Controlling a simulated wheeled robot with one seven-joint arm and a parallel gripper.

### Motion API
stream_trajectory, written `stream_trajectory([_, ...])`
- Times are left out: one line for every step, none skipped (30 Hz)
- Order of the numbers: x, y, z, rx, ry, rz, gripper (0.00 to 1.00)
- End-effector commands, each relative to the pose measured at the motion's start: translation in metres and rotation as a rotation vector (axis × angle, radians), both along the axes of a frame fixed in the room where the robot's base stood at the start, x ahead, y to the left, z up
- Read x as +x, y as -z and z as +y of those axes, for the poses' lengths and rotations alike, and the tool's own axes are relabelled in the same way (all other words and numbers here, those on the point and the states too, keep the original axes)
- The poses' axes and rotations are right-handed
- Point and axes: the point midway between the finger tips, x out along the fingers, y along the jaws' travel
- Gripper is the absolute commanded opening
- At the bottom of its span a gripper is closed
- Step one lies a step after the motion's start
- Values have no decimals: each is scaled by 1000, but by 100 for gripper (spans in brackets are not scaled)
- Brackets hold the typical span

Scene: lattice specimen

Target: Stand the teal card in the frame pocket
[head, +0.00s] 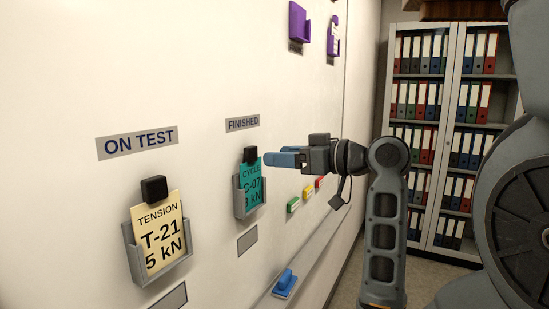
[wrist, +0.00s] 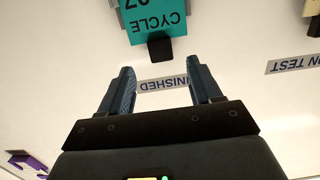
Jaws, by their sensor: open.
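The teal card (head: 250,181), printed "CYCLE", stands upright in the grey frame pocket (head: 238,200) on the white wall under the "FINISHED" label. A black block (head: 250,154) sits at the card's top edge. My gripper (head: 270,159) is open and empty, just right of the card's top in the head view. In the wrist view, which is upside down, my gripper's fingers (wrist: 164,75) are apart with the "FINISHED" label between them. There the teal card (wrist: 152,20) and black block (wrist: 160,49) lie beyond the fingertips, apart from them.
A cream "TENSION" card (head: 158,232) stands in another grey pocket (head: 133,255) under "ON TEST". Purple holders (head: 298,22) hang higher up. Coloured magnets (head: 293,204) and a tray with a blue eraser (head: 285,281) are at lower right. Binder shelves (head: 450,130) stand behind.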

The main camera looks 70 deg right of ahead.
Motion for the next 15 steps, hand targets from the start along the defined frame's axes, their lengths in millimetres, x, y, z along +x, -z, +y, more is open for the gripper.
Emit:
stream_trajectory([-2, -3, -2, -8, 0, 2, 64])
stream_trajectory([-2, -3, -2, -10, -1, 4, 64])
stream_trajectory([-2, -4, -2, -11, -3, 5, 64])
stream_trajectory([0, -3, -3, -12, -3, 5, 64])
stream_trajectory([1, -3, -3, -12, -4, 5, 64])
stream_trajectory([4, -3, -4, -11, -4, 5, 64])
stream_trajectory([7, -2, -4, -11, -4, 5, 64])
stream_trajectory([10, -2, -5, -11, -4, 6, 64])
stream_trajectory([15, -1, -5, -11, -6, 5, 64])
stream_trajectory([19, -1, -6, -11, -6, 5, 64])
stream_trajectory([23, 0, -7, -11, -5, 5, 64])
stream_trajectory([28, 0, -8, -11, -5, 5, 64])
stream_trajectory([32, 1, -10, -9, -6, 5, 64])
stream_trajectory([35, 2, -10, -10, -5, 5, 64])
stream_trajectory([41, 2, -11, -10, -5, 4, 64])
